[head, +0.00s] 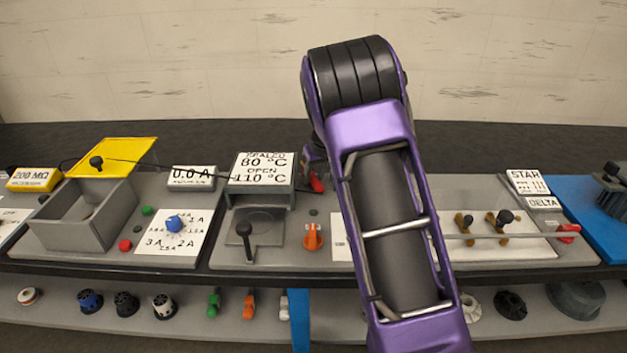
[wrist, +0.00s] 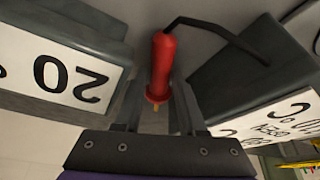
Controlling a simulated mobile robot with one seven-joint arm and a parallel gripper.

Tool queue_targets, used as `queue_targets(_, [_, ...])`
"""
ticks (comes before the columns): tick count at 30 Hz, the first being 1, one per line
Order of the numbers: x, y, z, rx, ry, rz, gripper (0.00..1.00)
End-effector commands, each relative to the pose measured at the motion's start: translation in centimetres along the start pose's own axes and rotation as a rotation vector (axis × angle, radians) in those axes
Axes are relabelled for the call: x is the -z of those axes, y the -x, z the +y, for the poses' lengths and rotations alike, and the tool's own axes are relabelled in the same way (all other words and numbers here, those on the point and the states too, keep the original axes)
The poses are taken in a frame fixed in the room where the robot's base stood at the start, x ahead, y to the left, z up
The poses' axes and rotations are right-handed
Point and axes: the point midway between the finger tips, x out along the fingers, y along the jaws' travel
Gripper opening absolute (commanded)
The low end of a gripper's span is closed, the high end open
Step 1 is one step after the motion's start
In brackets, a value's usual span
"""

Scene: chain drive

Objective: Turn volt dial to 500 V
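No dial marked in volts can be made out. At the left edge of the head view, a white panel (head: 9,219) is cut off beside the box reading 200 MΩ (head: 34,179). My gripper is mostly hidden behind my purple arm in the head view. In the wrist view, the fingers of my gripper (wrist: 156,100) stand apart on either side of a red probe (wrist: 160,62) with a black lead. Whether they touch it is unclear. The red probe also shows in the head view (head: 317,183), beside the box reading 80 °C and 110 °C (head: 262,168).
A grey bin with a yellow lid (head: 117,151) stands between the cut-off panel and a blue ampere dial (head: 174,223). An orange knob (head: 313,237) and a black lever (head: 245,237) stand at the middle. Boxes flank my gripper closely in the wrist view.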

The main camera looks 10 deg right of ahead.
Motion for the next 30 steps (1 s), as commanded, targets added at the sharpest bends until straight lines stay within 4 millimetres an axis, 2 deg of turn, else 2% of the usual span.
queue_targets(1, [0.0, 0.0, 0.0, 0.000, 0.000, 0.000, 0.40])
queue_targets(6, [0.0, 0.0, 0.0, 0.000, 0.000, 0.000, 0.09])
queue_targets(8, [0.0, 0.0, 0.0, 0.000, 0.000, 0.000, 0.00])
queue_targets(25, [0.1, 0.2, 0.0, 0.000, 0.000, 0.001, 0.00])
queue_targets(30, [0.9, 2.0, 0.0, 0.000, 0.000, 0.005, 0.00])
